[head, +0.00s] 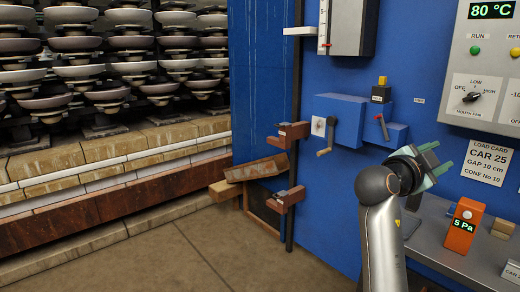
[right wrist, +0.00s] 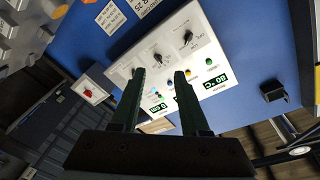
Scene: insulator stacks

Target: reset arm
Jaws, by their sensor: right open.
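My right gripper (head: 432,160) is raised in front of the blue kiln wall at the right of the head view. Its green fingers are apart with nothing between them. In the right wrist view the two dark fingers (right wrist: 160,88) are also spread and empty, with the control panel (right wrist: 205,40) beyond them. The panel also shows at the upper right of the head view (head: 457,108), reading 80 °C. My left gripper is not in view.
An orange meter (head: 464,225) reading 5 Pa stands on a grey shelf (head: 438,238) below my right gripper. A crank (head: 325,137) and a red-handled lever (head: 382,127) stick out from the blue wall. Insulator stacks (head: 75,70) fill the left. The floor (head: 190,258) between is clear.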

